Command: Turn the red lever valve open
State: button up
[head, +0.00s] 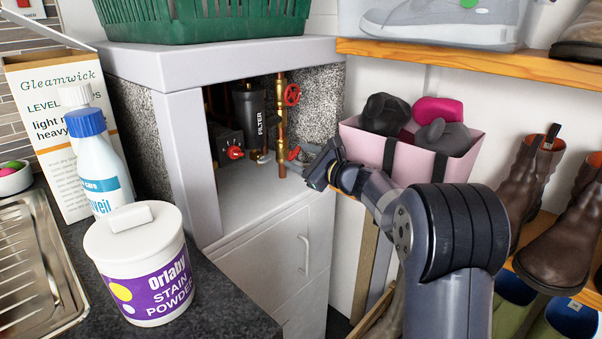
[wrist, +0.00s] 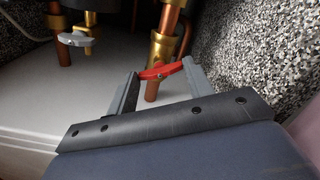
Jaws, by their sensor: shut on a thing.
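The red lever valve (head: 294,153) is on the right copper and brass pipe inside the open cabinet. In the wrist view its red lever (wrist: 160,71) lies across the front of the vertical pipe, slightly tilted, with its right end higher. My gripper (head: 303,157) reaches into the cabinet from the right. In the wrist view my gripper (wrist: 161,71) has one finger at each end of the lever and is shut on it. The lever's middle is in plain view between the fingers; its ends meet the fingertips.
A grey lever valve (wrist: 75,40) is on the pipe to the left. A red handwheel (head: 292,95) is above the lever. Rough speckled wall is close on the right. The pink bin (head: 408,155) is beside my arm.

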jog(key=n+b, duration=0.4)
jog(key=b, duration=0.1)
jog(key=n+b, duration=0.2)
jog(key=b, duration=0.1)
jog(key=shift+f+n, duration=0.3)
jog(key=shift+f, duration=0.05)
jog(key=n+b, duration=0.3)
jog(key=shift+r, duration=0.1)
jog(key=shift+r+n+b, duration=0.1)
jog(key=shift+n+b, duration=1)
jog(key=shift+n, duration=0.1)
jog(key=shift+r, duration=0.1)
jog(key=o, duration=1)
jog(key=v, duration=1.1)
jog(key=shift+p, duration=0.3)
